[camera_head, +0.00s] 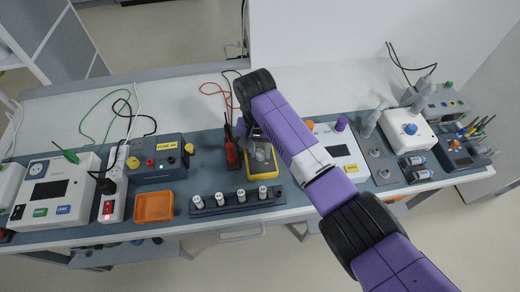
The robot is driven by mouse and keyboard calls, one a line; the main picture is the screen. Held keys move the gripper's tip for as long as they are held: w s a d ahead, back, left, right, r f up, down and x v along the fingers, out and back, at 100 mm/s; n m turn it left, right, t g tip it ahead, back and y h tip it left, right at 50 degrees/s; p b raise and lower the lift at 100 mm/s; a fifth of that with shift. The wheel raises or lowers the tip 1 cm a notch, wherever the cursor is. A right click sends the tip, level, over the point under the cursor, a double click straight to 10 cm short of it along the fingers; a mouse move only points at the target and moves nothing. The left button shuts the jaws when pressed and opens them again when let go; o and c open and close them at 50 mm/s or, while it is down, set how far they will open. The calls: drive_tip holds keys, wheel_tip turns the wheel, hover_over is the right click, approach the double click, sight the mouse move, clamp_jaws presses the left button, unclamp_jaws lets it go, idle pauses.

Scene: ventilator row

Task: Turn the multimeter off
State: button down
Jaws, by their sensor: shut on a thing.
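The multimeter (263,174) is a yellow-edged device lying on the blue-grey mat at the middle of the bench. Its lower part shows. My gripper (259,149) reaches down over its upper part, with the arm coming in from the lower right. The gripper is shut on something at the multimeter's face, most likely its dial. The dial and its pointer are hidden or too small to read. Red and black test leads (231,152) lie just left of the multimeter.
A rack with several white-topped cylinders (237,202) stands in front of the multimeter. A dark blue box (158,160), an orange tray (154,207) and a power strip (115,184) are to the left. A white device (345,150) stands to the right. The bench behind is mostly clear.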

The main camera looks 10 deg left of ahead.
sight(259, 154)
drive_tip(key=shift+n, duration=0.3)
drive_tip(key=n+p, duration=0.2)
drive_tip(key=n, duration=0.1)
drive_tip(key=shift+r+n, duration=0.1)
drive_tip(key=shift+n, duration=0.2)
drive_tip(key=n+p, duration=0.1)
drive_tip(key=n, duration=0.4)
drive_tip(key=shift+n, duration=0.3)
idle(0.3)
drive_tip(key=c, duration=1.1)
unclamp_jaws()
drive_tip(key=shift+s+a+r, duration=0.1)
drive_tip(key=shift+r, duration=1.85)
drive_tip(key=shift+s+a+r, duration=0.1)
drive_tip(key=shift+r, duration=1.8)
drive_tip(key=shift+w+t, duration=0.1)
drive_tip(key=shift+t, duration=0.2)
